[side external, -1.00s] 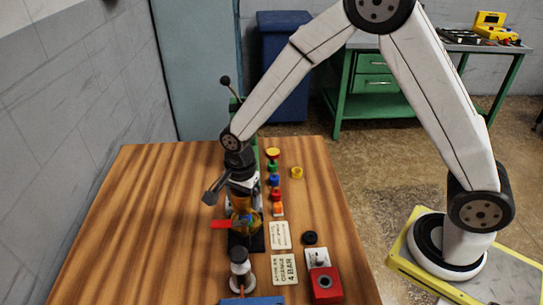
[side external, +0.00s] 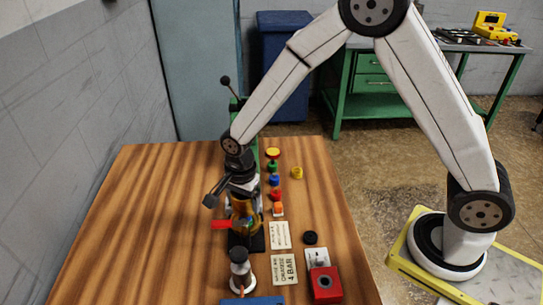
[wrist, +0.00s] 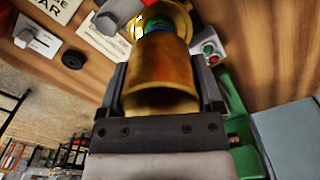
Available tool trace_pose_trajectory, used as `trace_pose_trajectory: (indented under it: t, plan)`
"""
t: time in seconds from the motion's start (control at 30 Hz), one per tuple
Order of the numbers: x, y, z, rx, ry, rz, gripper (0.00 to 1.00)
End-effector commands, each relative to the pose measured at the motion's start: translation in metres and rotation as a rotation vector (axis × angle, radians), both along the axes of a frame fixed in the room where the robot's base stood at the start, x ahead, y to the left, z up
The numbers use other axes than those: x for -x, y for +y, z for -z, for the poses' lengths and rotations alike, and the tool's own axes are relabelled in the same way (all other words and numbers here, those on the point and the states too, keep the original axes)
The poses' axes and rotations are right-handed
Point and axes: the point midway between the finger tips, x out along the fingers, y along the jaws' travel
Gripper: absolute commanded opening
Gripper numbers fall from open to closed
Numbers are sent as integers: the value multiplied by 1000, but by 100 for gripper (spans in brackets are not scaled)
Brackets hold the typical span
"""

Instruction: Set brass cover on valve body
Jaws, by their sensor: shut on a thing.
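The brass cover (wrist: 160,68) is a plain golden cylinder held between the two fingers of my gripper (wrist: 162,95) in the wrist view. Just beyond its far end is the valve body (wrist: 180,12), with a brass rim and blue and green parts in its middle. The cover is roughly in line with these parts; I cannot tell whether it touches them. In the side view, my gripper (side external: 241,200) points down over the valve body on a black base (side external: 246,244). A red lever (side external: 221,225) sticks out to the left. The gripper largely hides the cover there.
A row of small coloured parts (side external: 275,181), a yellow ring (side external: 297,173) and printed cards (side external: 284,269) lie to the right. A black ring (side external: 310,238) and a red box (side external: 325,284) are near the front right. The table's left side (side external: 140,220) is clear.

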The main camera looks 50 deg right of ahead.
Motion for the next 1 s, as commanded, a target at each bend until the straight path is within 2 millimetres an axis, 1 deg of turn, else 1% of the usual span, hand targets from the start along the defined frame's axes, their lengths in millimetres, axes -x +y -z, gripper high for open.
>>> trace_pose_trajectory:
  t: [1.0]
  plan:
    - [0,0,21,0,-2,0,12]
